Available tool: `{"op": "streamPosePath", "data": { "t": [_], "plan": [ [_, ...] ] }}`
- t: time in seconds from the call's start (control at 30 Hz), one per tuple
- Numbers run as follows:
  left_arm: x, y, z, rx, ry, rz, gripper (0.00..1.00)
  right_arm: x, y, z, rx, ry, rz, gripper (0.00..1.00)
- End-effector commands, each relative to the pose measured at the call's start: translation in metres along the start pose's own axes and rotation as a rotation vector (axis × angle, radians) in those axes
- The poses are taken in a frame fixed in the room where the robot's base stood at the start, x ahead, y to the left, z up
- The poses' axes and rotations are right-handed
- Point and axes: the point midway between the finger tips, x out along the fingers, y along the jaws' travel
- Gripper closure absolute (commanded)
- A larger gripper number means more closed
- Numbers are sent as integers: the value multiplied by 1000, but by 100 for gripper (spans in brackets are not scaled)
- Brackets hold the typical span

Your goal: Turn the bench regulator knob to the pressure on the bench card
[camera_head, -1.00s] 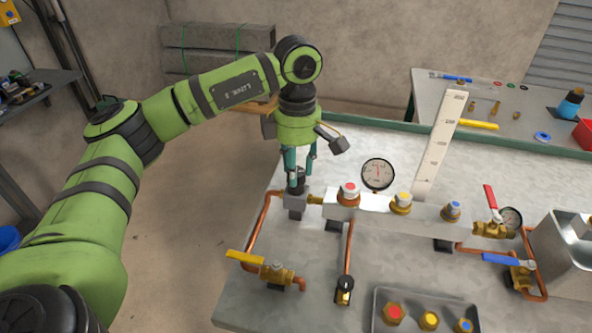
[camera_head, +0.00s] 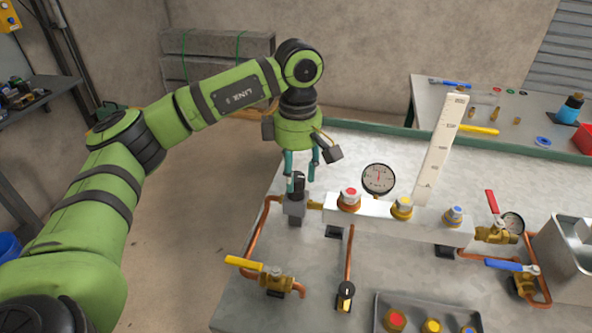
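The black bench regulator knob (camera_head: 298,183) stands upright on a grey regulator body (camera_head: 296,207) at the left end of the white manifold. My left gripper (camera_head: 301,172) points down over the knob. Its two teal fingers are apart, with a gap between them and the knob top just below and between the tips. Contact with the knob is hard to tell. A round white gauge (camera_head: 378,179) stands behind the manifold; its reading is too small to tell. A tall white board with a scale (camera_head: 441,150) leans behind it; I cannot tell whether it is the bench card. My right gripper is out of view.
The white manifold (camera_head: 425,224) carries red, yellow and blue caps. A yellow-handled valve (camera_head: 272,276) sits front left, and red- and blue-handled valves (camera_head: 496,232) at right. A tray (camera_head: 380,306) of fittings is at front. A metal bin (camera_head: 562,250) stands far right.

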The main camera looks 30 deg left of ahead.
Motion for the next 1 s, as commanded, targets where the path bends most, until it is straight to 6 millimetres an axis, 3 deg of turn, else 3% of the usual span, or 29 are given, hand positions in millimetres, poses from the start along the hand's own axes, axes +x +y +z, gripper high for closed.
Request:
{"op": "streamPosePath", "data": {
  "t": [0.33,0.47,0.8,1.0],
  "plan": [
    [0,0,0,-1,1,0,39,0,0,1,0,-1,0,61],
    [-9,0,0,-1,0,2,39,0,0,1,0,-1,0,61],
    [-80,0,1,-1,0,5,39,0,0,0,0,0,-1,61],
    [-107,0,0,0,2,3,39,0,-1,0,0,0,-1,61]
  ]
}}
